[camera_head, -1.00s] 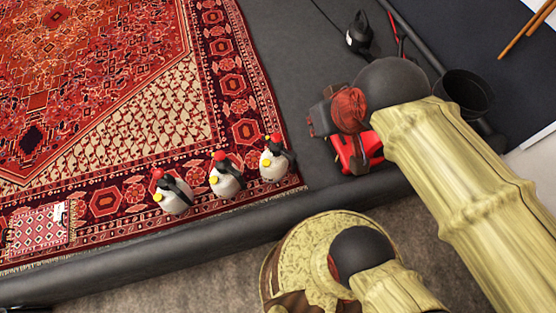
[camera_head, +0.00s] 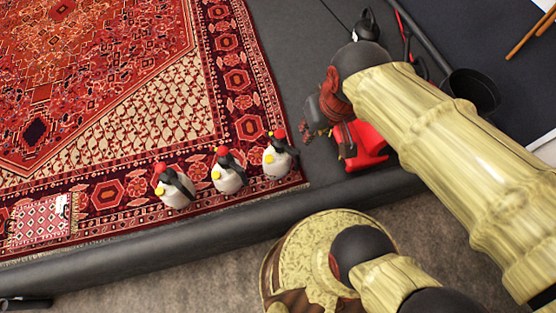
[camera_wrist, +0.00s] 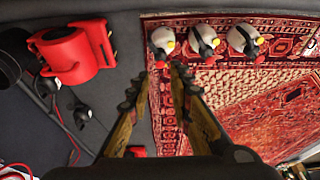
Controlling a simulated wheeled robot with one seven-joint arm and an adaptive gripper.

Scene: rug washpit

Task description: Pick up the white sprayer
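Three similar white sprayers with black tops, red caps and yellow parts stand in a row along the rug's near border: left (camera_head: 175,187), middle (camera_head: 229,174) and right (camera_head: 277,158). The wrist view shows all three at the top, one (camera_wrist: 162,42) just beyond my fingertips, the others (camera_wrist: 204,40) and (camera_wrist: 243,40) to its right. I cannot tell which one is meant. My gripper (camera_wrist: 160,76) is open, fingers apart, nothing between them. In the head view my gripper (camera_head: 316,112) is to the right of the right sprayer, apart from it.
The sprayers stand on a red patterned rug (camera_head: 110,80). A red machine (camera_head: 366,143) is below and right of my gripper, also left in the wrist view (camera_wrist: 68,55). A black bucket (camera_head: 474,92) stands farther right. A dark raised edge (camera_head: 150,243) runs in front.

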